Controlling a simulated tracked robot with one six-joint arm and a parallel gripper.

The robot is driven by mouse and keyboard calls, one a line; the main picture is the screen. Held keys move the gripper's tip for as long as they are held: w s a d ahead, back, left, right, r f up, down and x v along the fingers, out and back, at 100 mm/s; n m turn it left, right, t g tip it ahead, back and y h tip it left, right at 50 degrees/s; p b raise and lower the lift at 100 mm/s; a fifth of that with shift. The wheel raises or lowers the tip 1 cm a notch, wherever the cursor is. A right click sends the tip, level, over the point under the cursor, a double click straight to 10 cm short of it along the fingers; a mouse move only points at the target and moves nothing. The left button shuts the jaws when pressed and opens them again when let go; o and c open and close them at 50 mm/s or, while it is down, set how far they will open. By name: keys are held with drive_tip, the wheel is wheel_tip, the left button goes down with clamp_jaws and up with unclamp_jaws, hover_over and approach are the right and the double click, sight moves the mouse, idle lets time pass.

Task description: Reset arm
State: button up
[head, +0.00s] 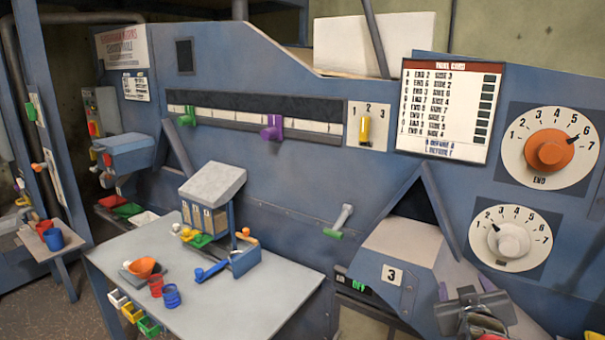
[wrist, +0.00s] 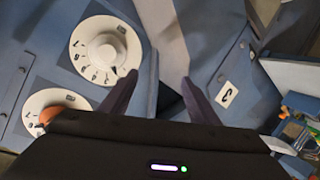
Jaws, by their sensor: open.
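My gripper (wrist: 158,92) is in the wrist view with its two dark fingers spread apart and nothing between them. Past the fingers is the blue machine panel, turned upside down in that view. The white-knobbed dial (wrist: 104,48) lies left of the left finger. The orange-knobbed dial (wrist: 48,112) is lower left, partly hidden by my wrist. A hood with a number plate (wrist: 227,94) stands right of the right finger. In the head view the orange dial (head: 548,150) and the white dial (head: 509,240) are at the right. The fingers are hard to make out there.
A task card (head: 447,110) hangs left of the dials. A yellow lever (head: 364,129), a purple slider (head: 271,127) and a green slider (head: 187,116) sit on the panel. A green-handled crank (head: 338,223) juts out below. A grey table (head: 225,305) holds cups and a small device.

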drive_tip(key=s+a+f+g+y, duration=0.1)
drive_tip(key=s+a+g+y, duration=0.1)
drive_tip(key=s+a, duration=0.35)
drive_tip(key=s+a+g+y, duration=0.2)
drive_tip(key=a, duration=0.6)
drive_tip(key=s+a+g+y, duration=0.1)
drive_tip(key=s+a+g, duration=0.2)
drive_tip(key=s, duration=1)
drive_tip(key=a+f, duration=0.1)
drive_tip(key=a, duration=0.2)
drive_tip(key=shift+s+a+m+g+y, duration=0.2)
drive_tip(key=shift+m+g+y, duration=0.1)
drive_tip(key=shift+g+y, duration=0.1)
